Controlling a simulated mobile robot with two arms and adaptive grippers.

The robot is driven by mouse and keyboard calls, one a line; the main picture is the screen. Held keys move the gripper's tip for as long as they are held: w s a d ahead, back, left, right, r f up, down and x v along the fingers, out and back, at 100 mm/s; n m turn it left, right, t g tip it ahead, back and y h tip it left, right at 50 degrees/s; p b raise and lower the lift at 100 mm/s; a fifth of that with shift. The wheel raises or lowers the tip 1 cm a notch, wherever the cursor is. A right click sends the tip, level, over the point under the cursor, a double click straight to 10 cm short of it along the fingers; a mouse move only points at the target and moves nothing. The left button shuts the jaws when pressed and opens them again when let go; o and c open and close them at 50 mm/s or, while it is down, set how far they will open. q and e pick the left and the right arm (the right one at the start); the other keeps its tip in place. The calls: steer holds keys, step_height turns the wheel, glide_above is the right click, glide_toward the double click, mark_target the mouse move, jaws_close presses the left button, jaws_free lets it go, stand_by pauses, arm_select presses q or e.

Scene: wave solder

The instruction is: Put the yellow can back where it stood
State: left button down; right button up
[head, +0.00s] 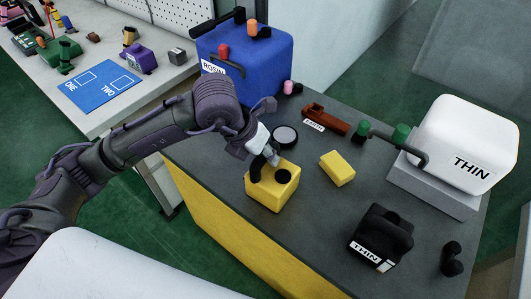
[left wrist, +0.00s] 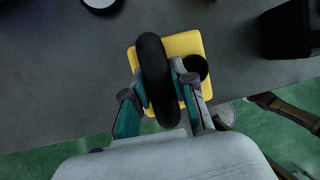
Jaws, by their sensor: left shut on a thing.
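The yellow can (head: 268,198) has a black arched handle and a round black cap on top. It is upright at the front left edge of the dark bench top (head: 320,215). My left gripper (head: 266,160) is above it, shut on the handle. In the left wrist view the fingers (left wrist: 158,92) lie on either side of the black handle, with the can's yellow top (left wrist: 184,44) beneath. I cannot tell whether its base touches the bench. My right gripper is not in view.
A blue ROSIN container (head: 245,65), a round lidded thing (head: 285,136) and a red-brown holder (head: 325,120) stand behind. A yellow block (head: 337,168) lies right of the can. A black THIN can (head: 380,240) and white THIN tank (head: 462,145) are further right.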

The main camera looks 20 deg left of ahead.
arm_select(q)
steer(key=c, duration=0.8)
jaws_free()
steer(key=shift+f, duration=0.15)
steer(key=o, duration=0.7)
steer(key=shift+r+p, duration=2)
steer(key=shift+r, duration=1.55)
